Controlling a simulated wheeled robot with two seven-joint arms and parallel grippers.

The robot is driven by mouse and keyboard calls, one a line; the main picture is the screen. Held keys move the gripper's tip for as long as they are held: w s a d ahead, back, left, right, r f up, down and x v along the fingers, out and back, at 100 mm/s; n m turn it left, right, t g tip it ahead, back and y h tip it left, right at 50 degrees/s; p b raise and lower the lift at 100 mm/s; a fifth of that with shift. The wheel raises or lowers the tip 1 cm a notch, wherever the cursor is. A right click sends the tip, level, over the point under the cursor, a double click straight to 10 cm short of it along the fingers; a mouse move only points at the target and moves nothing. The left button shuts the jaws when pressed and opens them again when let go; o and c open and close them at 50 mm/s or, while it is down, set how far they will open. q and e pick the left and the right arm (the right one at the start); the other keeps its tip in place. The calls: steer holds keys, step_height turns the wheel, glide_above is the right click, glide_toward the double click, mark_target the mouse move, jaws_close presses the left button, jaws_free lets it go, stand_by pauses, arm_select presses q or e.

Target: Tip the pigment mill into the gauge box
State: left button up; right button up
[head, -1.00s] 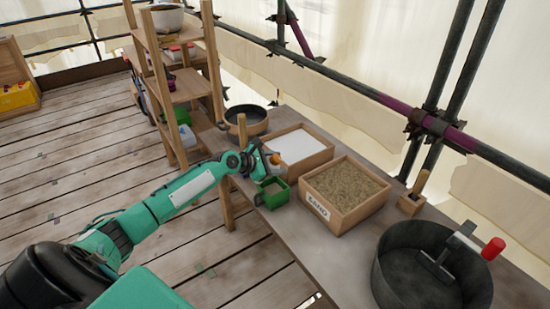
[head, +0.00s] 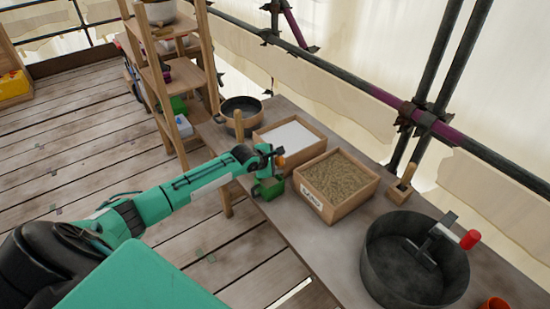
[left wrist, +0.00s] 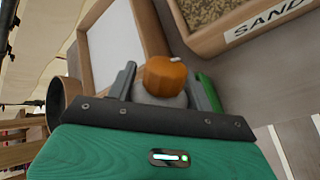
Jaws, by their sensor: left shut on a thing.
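The pigment mill, with an orange-brown knob (head: 281,160) on a grey body (left wrist: 163,99), is held between the fingers of my left gripper (head: 273,164). In the left wrist view the knob (left wrist: 165,76) faces the camera. My right gripper is out of view.
A dark pan (head: 242,112) is farther back. A large dark tub (head: 415,265) stands on the right. A wooden shelf (head: 165,75) rises behind my arm.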

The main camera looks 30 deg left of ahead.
arm_select(q)
steer(key=shift+w+d+y, duration=0.1)
steer(key=shift+d+y, duration=0.1)
steer(key=shift+y, duration=0.1)
steer(key=shift+d+m+y+p, duration=0.1)
steer(key=shift+m+y+p, duration=0.2)
steer(key=shift+p, duration=0.1)
steer(key=shift+d+f+m+g+y+p, duration=0.25)
steer(key=shift+m+g+y+p, duration=0.25)
steer(key=shift+p, duration=0.55)
steer(key=shift+w+d+f+m+g+y, duration=0.15)
steer(key=shift+f+m+y, duration=0.25)
steer(key=shift+y, duration=0.45)
steer(key=shift+d+f+m+g+y, duration=0.15)
steer(key=shift+f+m+y, duration=0.25)
steer(key=shift+y, duration=0.45)
steer(key=shift+p, duration=0.3)
